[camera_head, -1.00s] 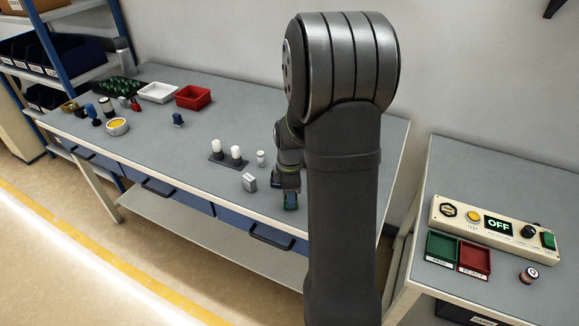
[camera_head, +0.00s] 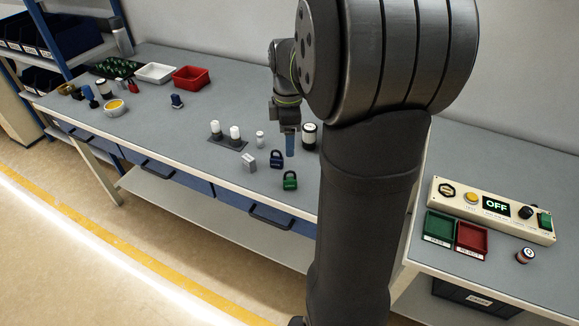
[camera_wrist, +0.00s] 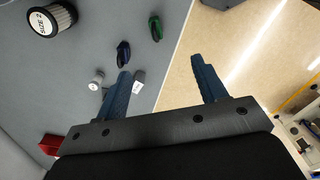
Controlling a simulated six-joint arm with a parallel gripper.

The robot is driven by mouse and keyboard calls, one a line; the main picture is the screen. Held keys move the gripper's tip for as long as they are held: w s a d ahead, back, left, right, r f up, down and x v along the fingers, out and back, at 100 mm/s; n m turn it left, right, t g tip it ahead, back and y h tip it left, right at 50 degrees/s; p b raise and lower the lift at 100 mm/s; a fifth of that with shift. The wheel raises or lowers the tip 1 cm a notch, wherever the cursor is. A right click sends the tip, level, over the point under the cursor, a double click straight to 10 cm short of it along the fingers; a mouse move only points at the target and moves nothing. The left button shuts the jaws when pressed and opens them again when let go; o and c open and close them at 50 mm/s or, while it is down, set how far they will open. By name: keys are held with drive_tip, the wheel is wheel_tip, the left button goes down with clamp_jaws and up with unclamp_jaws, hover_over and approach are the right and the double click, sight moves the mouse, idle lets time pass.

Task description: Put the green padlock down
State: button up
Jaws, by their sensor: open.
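The green padlock (camera_head: 290,180) stands on the grey bench top near its front edge in the head view. It also shows at the top of the wrist view (camera_wrist: 155,28). A dark blue padlock (camera_head: 277,159) is just behind and left of it; the wrist view shows it too (camera_wrist: 123,54). My gripper (camera_head: 290,145) is above the bench behind the padlocks, apart from both. In the wrist view its two blue fingers (camera_wrist: 163,85) are spread wide with nothing between them.
A cylinder with a white label (camera_head: 309,136) stands right of my gripper. A small grey box (camera_head: 249,162) and a base with two white-topped posts (camera_head: 228,141) are to the left. A red bin (camera_head: 191,78) and white bin (camera_head: 155,73) sit at the back left.

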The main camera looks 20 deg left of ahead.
drive_tip(key=shift+f, duration=0.1)
drive_tip(key=n+t+h, duration=0.1)
drive_tip(key=n+t, duration=1)
drive_tip(key=t, duration=0.2)
approach(294, 174)
drive_tip(key=w+f, duration=0.1)
drive_tip(key=w, duration=0.1)
drive_tip(key=w+f, duration=0.4)
drive_tip(key=shift+a+f, duration=0.1)
drive_tip(key=shift+a, duration=0.15)
drive_tip(key=shift+r+x, duration=0.2)
drive_tip(key=shift+x, duration=2.6)
drive_tip(key=shift+w+a, duration=0.1)
drive_tip(key=shift+a, duration=0.05)
drive_tip(key=shift+c, duration=0.3)
